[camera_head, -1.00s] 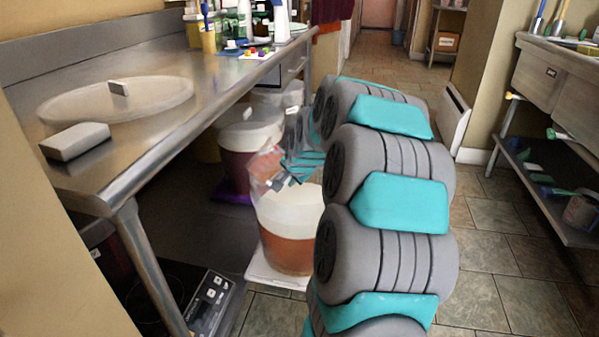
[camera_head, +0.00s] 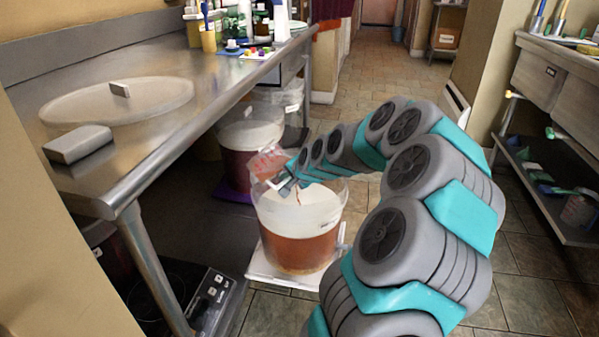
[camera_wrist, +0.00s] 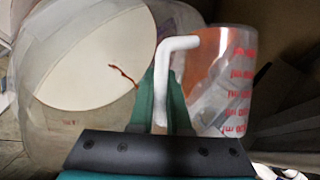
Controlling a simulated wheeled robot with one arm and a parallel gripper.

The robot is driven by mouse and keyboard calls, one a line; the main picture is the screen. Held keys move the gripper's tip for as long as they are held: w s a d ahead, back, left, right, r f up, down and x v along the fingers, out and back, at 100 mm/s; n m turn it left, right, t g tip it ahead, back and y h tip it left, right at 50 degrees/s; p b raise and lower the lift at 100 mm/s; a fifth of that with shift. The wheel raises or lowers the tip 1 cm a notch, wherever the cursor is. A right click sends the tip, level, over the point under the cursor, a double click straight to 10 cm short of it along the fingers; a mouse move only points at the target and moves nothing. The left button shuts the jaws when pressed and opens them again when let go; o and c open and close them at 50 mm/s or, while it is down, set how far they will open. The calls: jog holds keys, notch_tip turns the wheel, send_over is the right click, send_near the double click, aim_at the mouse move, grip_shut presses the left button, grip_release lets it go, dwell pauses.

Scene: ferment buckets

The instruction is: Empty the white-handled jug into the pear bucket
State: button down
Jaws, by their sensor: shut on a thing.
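The clear jug (camera_head: 267,162) with red markings is tilted over the rim of the front bucket. In the wrist view the jug (camera_wrist: 232,85) shows orange-brown liquid inside, and its white handle (camera_wrist: 163,85) is between my teal fingers. My gripper (camera_head: 284,181) is shut on the handle. The front clear bucket (camera_head: 300,245) holds amber liquid below a pale upper part; its label is too small to read, so I cannot tell if it is the pear one. A thin red-brown streak (camera_wrist: 122,76) shows over the bucket's pale inside, apparently pouring liquid.
The front bucket stands on a white platform (camera_head: 262,272). A bucket with dark red contents (camera_head: 240,170) stands behind it on a purple base. The steel table (camera_head: 150,160) overhangs at left, with a hotplate (camera_head: 205,300) below. Tiled floor is open at right.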

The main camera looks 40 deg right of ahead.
jog(key=shift+w+a+r+n+t+y, duration=0.1)
jog(key=shift+r+n+t+y, duration=0.15)
jog(key=shift+t, duration=0.45)
jog(key=shift+w+a+r+n+t+y, duration=0.1)
jog(key=shift+t+y, duration=0.25)
jog(key=shift+t, duration=0.35)
jog(key=shift+a+f+p, duration=0.1)
jog(key=shift+p, duration=0.35)
jog(key=shift+r+p, duration=0.2)
jog(key=shift+p, duration=0.5)
